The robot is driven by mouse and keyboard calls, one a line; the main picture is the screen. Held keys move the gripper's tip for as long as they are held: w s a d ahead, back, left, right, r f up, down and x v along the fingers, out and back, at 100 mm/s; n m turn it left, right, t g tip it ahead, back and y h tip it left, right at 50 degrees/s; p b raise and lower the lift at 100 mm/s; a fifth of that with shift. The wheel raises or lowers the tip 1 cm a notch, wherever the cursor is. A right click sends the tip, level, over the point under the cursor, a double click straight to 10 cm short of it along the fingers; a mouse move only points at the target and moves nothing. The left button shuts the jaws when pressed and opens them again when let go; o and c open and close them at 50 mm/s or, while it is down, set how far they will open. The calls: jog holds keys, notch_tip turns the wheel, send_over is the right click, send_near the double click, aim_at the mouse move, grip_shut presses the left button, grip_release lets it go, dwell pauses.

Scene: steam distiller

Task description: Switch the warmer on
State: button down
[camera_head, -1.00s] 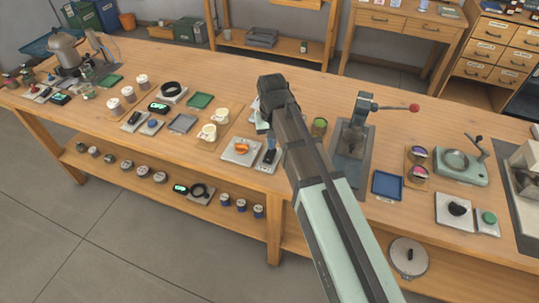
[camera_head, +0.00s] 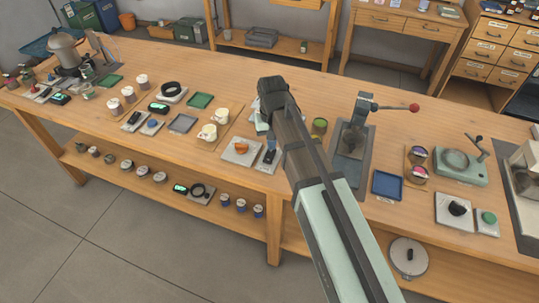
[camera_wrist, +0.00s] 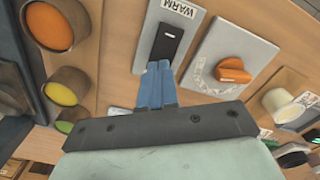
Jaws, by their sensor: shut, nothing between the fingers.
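The warmer switch is a black rocker (camera_wrist: 168,44) on a grey plate marked WARM (camera_wrist: 183,9) in the wrist view. In the head view its plate (camera_head: 269,158) lies on the bench, left of my arm. My gripper (camera_wrist: 160,66) is shut and empty. Its blue fingertips are at the near end of the rocker in the wrist view; I cannot tell whether they touch it.
Cream cups (camera_head: 208,132) stand left of the orange-knob plate. A lever press (camera_head: 352,135) with a red-tipped handle and a blue tray (camera_head: 387,184) stand right of my arm. Round containers with orange and yellow tops (camera_wrist: 66,87) are close left of the fingers in the wrist view.

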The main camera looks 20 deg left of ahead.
jog(key=shift+f, duration=0.7)
dwell(0.5)
jog(key=shift+r, duration=3.55)
